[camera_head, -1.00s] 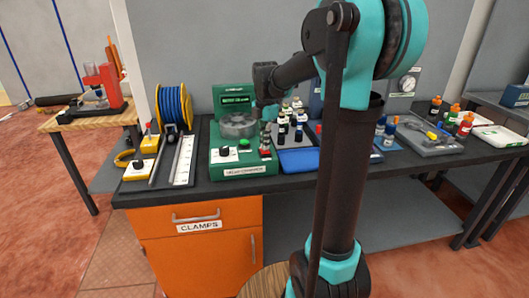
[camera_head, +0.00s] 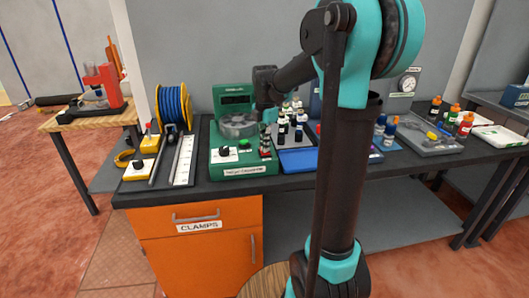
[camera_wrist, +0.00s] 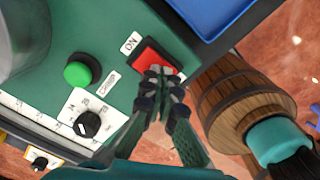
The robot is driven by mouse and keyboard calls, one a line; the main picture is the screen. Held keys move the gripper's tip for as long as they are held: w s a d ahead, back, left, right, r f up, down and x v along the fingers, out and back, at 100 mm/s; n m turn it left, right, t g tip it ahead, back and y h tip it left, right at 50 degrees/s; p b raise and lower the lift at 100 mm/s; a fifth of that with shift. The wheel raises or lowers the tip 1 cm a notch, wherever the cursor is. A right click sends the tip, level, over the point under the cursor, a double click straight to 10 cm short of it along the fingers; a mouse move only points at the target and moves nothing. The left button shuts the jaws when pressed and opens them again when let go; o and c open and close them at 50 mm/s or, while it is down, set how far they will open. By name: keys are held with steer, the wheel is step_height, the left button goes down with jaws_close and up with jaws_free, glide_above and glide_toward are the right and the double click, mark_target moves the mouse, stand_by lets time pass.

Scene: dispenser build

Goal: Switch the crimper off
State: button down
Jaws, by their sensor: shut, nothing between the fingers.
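The crimper (camera_head: 229,158) is a green machine on the dark bench, left of centre in the head view; its display (camera_head: 236,99) is dark. In the wrist view its panel shows a red rocker switch (camera_wrist: 154,57) in a black frame beside an "ON" label (camera_wrist: 131,42). A round green button (camera_wrist: 77,72) and a black dial knob (camera_wrist: 88,124) are on the same panel. My gripper (camera_wrist: 160,76) is shut and empty, its fingertips at the lower edge of the red switch, partly covering it. I cannot tell whether they touch it.
A blue cable spool (camera_head: 173,106) stands left of the crimper. A blue tray (camera_head: 299,160) and several small bottles are close on its right. A wooden barrel-like thing (camera_wrist: 240,98) shows below the bench edge. My arm hides part of the bench.

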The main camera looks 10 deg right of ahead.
steer(key=shift+r, duration=3.45)
steer(key=s+d+f+m+t, duration=0.2)
steer(key=s+f+m, duration=0.8)
steer(key=s+m, duration=0.1)
steer(key=s+d+f+m+t, duration=0.2)
steer(key=s+f+m, duration=0.8)
steer(key=m, duration=0.3)
steer(key=shift+s+f, duration=0.2)
steer(key=shift+s, duration=0.35)
